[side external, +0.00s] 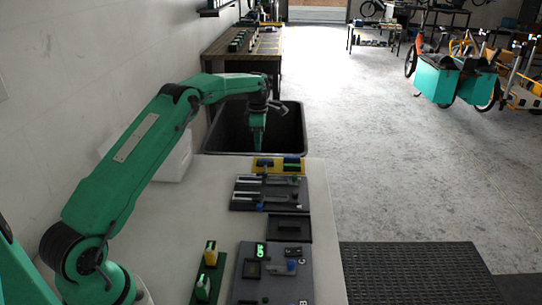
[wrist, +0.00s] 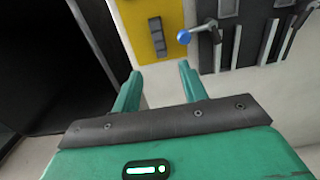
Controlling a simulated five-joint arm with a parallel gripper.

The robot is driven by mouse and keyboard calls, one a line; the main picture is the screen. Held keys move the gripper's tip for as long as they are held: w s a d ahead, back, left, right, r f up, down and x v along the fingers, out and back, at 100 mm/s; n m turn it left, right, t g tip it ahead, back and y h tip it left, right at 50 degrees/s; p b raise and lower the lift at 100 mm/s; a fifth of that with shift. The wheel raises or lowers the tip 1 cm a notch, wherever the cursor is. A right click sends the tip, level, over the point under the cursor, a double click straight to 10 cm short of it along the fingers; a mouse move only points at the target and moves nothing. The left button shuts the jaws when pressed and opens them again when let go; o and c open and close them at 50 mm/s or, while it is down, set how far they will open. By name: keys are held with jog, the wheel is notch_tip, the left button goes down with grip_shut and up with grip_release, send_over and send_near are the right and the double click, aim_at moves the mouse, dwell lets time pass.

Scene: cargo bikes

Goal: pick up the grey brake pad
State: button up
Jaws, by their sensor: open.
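A small dark grey grooved block (wrist: 157,37), which looks like the brake pad, lies on a yellow tray (wrist: 135,20) in the wrist view. My gripper (wrist: 160,72) is open and empty. Its two green fingers point toward the yellow tray, with the grey block ahead of the gap between them and apart from both. In the side external view my gripper (side external: 257,148) hangs fingers down in front of the black bin, just behind the yellow tray (side external: 262,170). The grey block cannot be made out clearly there.
A lever with a blue knob (wrist: 184,37) stands just right of the grey block. The open black bin (side external: 295,135) is beyond the bench's far edge. Dark fixture plates (side external: 240,193) and a green panel with knobs (side external: 208,270) occupy the bench's right side.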

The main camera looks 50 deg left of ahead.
aim_at(259, 160)
jog(key=shift+d+f, duration=0.15)
jog(key=shift+f, duration=3.5)
grip_shut()
